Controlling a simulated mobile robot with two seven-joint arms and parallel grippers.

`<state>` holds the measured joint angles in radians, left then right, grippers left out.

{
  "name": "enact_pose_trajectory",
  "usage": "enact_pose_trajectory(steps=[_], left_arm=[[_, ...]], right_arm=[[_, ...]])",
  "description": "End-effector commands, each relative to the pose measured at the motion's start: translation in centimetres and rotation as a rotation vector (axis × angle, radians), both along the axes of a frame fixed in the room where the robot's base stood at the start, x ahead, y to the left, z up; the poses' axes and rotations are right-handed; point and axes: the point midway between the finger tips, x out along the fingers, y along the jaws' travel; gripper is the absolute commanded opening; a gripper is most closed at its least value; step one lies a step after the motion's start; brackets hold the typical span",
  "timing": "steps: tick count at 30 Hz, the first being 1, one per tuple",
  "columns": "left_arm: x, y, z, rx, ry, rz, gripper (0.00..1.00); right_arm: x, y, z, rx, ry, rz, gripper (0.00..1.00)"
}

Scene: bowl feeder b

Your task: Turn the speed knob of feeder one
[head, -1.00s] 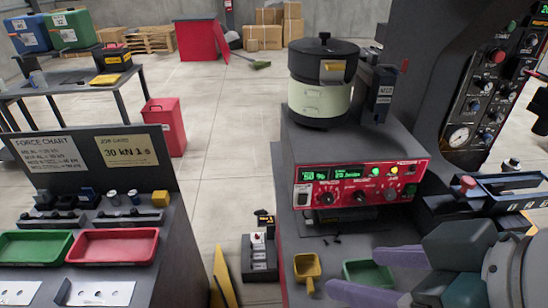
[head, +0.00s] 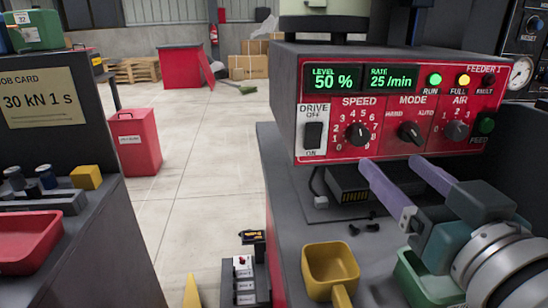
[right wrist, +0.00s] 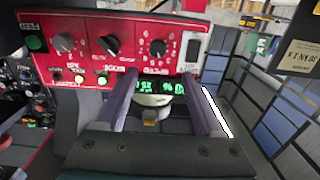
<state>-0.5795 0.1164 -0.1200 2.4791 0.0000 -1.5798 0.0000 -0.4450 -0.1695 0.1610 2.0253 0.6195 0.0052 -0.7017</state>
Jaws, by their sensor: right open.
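Feeder one (head: 440,62) has a red front panel labelled FEEDER 1. Its black speed knob (head: 358,133) sits at the panel's left, on a numbered dial, and also shows in the right wrist view (right wrist: 158,48), which is upside down. The display (head: 361,77) reads level 50 % and rate 25/min. My right gripper (head: 396,164) is open and empty, its two purple fingers pointing at the panel. In the head view the fingertips are below and right of the speed knob, under the mode knob. In the right wrist view the fingers (right wrist: 160,82) straddle the knob's column, apart from it. My left gripper is not in view.
Beside the speed knob are the drive switch (head: 313,135), the mode knob (head: 409,131) and the air knob (head: 457,130). A yellow scoop (head: 330,264) and a green tray (head: 420,277) lie below. Small dark parts lie on the bench before the feeder.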

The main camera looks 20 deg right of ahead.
Motion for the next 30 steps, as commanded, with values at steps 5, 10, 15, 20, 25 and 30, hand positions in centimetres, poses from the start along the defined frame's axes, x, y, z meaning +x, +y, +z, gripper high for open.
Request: enact_pose_trajectory(steps=[5,10,15,20,25,30], left_arm=[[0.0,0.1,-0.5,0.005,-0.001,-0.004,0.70],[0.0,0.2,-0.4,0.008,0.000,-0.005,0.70],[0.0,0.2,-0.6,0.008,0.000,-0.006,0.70],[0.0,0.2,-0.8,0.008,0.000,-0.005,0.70],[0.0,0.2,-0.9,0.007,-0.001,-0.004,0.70],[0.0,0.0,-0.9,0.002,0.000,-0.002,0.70]], right_arm=[[0.8,-0.6,-0.3,-0.001,-0.013,-0.019,0.70],[3.4,-1.2,-0.2,-0.001,-0.015,-0.018,0.70],[6.3,-1.9,-0.3,-0.001,-0.013,-0.016,0.70],[8.4,-2.4,-0.3,-0.003,-0.011,-0.016,0.70],[9.5,-2.6,-0.3,-0.001,-0.010,-0.014,0.70],[9.6,-2.6,-0.3,-0.002,-0.009,-0.014,0.70]])
